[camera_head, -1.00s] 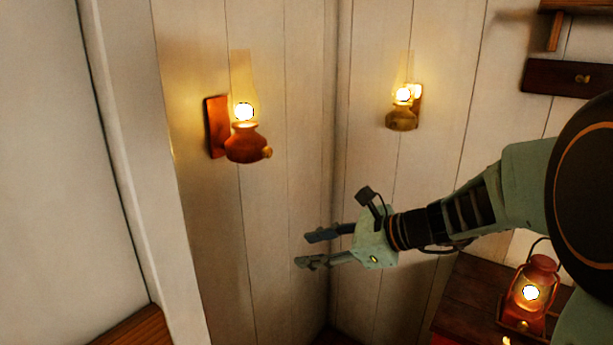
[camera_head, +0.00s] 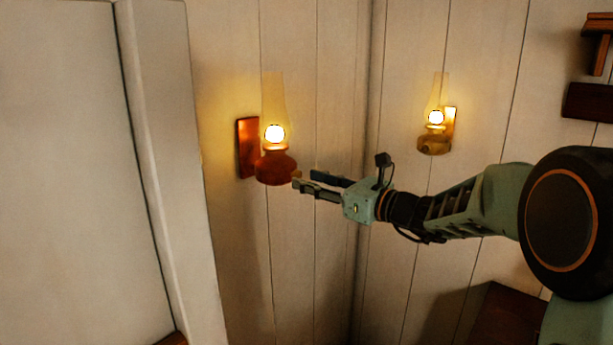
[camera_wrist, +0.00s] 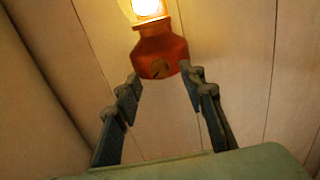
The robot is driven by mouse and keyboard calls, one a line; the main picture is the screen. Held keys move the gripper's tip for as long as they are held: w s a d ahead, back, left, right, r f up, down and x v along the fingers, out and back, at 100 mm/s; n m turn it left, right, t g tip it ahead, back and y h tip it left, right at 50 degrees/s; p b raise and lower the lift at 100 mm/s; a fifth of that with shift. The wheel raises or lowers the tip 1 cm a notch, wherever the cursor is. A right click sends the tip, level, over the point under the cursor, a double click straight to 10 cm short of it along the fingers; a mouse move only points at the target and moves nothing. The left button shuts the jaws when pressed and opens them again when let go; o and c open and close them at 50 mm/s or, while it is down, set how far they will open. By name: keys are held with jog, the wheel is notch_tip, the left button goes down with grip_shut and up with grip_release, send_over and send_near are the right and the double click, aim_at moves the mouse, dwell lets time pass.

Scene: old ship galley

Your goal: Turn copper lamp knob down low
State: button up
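The copper lamp (camera_head: 276,167) hangs on the left wall, lit, with a glass chimney and a reddish back plate. Its small round knob (camera_wrist: 160,69) faces my gripper in the wrist view. In the head view the knob (camera_head: 297,176) shows at the lamp's right side, close to my fingertips. My gripper (camera_head: 305,180) is open and empty, just right of the lamp. In the wrist view my gripper's fingers (camera_wrist: 161,77) stand apart, one on each side of the knob's line. I cannot tell whether a finger touches the lamp.
A wooden shelf (camera_head: 590,102) is at the upper right. A white door frame (camera_head: 170,130) stands at left. The wall below the copper lamp is clear.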

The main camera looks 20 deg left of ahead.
jog(key=shift+x, duration=0.9)
jog(key=shift+c, duration=0.3)
grip_shut()
jog(key=shift+f+n+b, duration=0.15)
jog(key=shift+n+b, duration=0.15)
jog(key=shift+b, duration=0.15)
